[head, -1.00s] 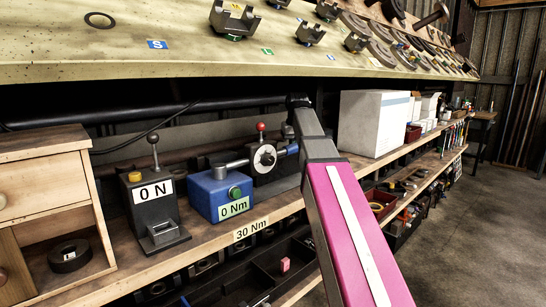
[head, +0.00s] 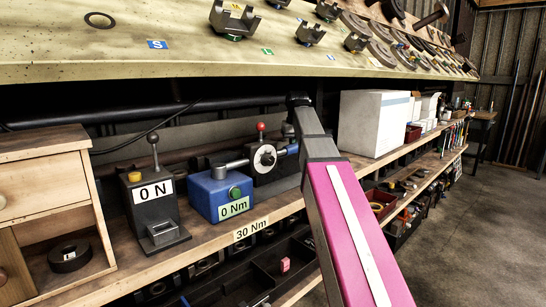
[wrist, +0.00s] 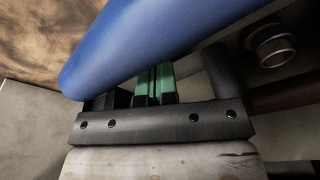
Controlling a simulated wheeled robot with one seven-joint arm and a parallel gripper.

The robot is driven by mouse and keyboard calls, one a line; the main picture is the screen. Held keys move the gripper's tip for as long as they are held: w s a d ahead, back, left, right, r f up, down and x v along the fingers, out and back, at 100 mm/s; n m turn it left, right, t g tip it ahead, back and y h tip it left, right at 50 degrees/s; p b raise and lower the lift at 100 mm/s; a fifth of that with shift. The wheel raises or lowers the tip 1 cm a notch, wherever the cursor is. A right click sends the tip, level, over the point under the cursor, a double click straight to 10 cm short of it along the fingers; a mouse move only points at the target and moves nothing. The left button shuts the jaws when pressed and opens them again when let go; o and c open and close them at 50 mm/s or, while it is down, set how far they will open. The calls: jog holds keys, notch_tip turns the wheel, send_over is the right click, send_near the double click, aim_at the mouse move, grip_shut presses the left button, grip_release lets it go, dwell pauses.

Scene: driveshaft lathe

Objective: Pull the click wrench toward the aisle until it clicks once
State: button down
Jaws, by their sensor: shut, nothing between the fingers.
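The click wrench shows in the head view as a grey bar (head: 236,164) running right from a blue box (head: 214,196) marked 0 Nm, with a green button. A blue end, likely the wrench handle (head: 291,149), shows beside my arm. In the wrist view a large blue rounded handle (wrist: 165,40) crosses close in front of my gripper (wrist: 155,85). My gripper is shut, its green pads together with nothing between them. Whether the fingertips touch the handle is hidden. My arm hides the gripper in the head view.
A 30 Nm label (head: 251,229) is on the shelf edge. A black 0 N lever unit (head: 155,205) stands left of the blue box. A white box (head: 374,122) is to the right of my arm. The aisle floor (head: 480,230) is clear.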

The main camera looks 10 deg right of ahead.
jog(key=shift+s+d, duration=0.55)
jog(key=shift+s, duration=0.4)
jog(key=shift+s+d, duration=0.5)
jog(key=shift+s, duration=0.5)
jog(key=shift+s+d, duration=0.55)
jog(key=shift+s, duration=0.4)
jog(key=shift+w, duration=0.1)
jog(key=shift+w+a, duration=1)
jog(key=shift+w, duration=0.3)
jog(key=shift+w+a, duration=0.95)
jog(key=shift+w, duration=0.35)
jog(key=shift+r, duration=0.1)
notch_tip(320, 180, up, 9)
dwell(0.6)
